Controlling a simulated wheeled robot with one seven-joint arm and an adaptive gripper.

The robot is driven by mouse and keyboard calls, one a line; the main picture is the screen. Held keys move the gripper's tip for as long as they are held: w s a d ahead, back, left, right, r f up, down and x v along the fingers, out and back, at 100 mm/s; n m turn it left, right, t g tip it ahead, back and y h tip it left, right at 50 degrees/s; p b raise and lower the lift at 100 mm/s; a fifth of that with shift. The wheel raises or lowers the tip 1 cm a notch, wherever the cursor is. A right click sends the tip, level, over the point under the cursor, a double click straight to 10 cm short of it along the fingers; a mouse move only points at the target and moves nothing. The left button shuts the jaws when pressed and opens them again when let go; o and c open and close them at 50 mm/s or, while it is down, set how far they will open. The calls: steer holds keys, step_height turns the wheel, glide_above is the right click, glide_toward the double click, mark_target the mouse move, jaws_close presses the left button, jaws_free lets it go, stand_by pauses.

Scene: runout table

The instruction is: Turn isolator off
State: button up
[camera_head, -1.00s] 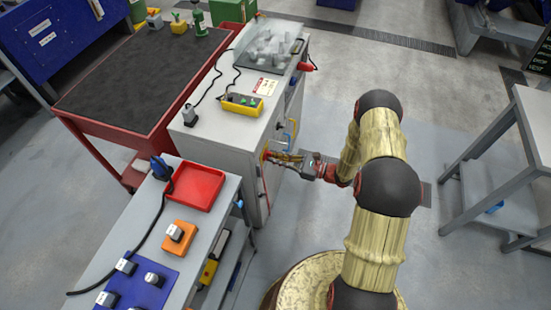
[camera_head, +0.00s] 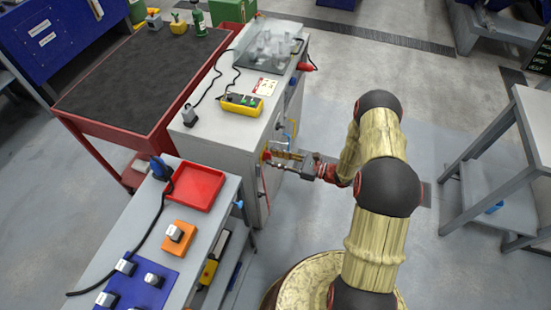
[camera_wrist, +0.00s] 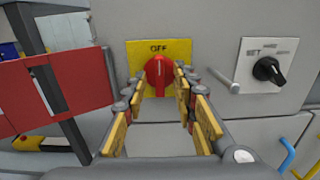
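The isolator is a red rotary knob (camera_wrist: 159,76) on a yellow plate (camera_wrist: 184,50) lettered OFF at the top. Its handle stands about upright, in line with the lettering. In the head view the yellow plate (camera_head: 266,155) shows small on the side of the grey cabinet. My gripper (camera_wrist: 158,88) is open, with its yellow-padded fingers to the left and right of the knob. Gaps show between the knob and both fingers. In the head view my gripper (camera_head: 274,158) reaches the cabinet side from the right. Whether the fingertips overlap the knob in depth is hard to tell.
A black rotary switch (camera_wrist: 268,70) on a white plate is right of the isolator, with a grey peg (camera_wrist: 234,80) between. A blue handle (camera_wrist: 288,155) is lower right. A red panel (camera_wrist: 75,72) stands left.

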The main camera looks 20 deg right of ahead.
steer(key=shift+d, duration=0.1)
steer(key=v, duration=1.2)
steer(key=s+a+f+n+g, duration=0.2)
steer(key=s+a+f+g, duration=0.15)
steer(key=s, duration=0.35)
steer(key=s+a+r+n+g+h, duration=0.2)
steer(key=s+r+n+g, duration=0.5)
steer(key=g, duration=0.1)
steer(key=s+d+r+n+h, duration=0.1)
steer(key=s+r+n+h, duration=0.3)
steer(key=r, duration=0.5)
steer(key=s+d+r+n+h, duration=0.1)
steer(key=s+r+n+h, duration=0.1)
steer(key=r+n+h, duration=0.65)
steer(key=s+a+r+n+t, duration=0.1)
steer(key=a+r+n+t, duration=0.1)
steer(key=r, duration=0.7)
steer(key=s+a+r+n+t, duration=0.1)
steer(key=a+r+t, duration=0.3)
steer(key=r, duration=0.4)
steer(key=shift+s+a+r+n, duration=0.25)
steer(key=shift+a+r+n, duration=0.1)
steer(key=shift+a, duration=0.15)
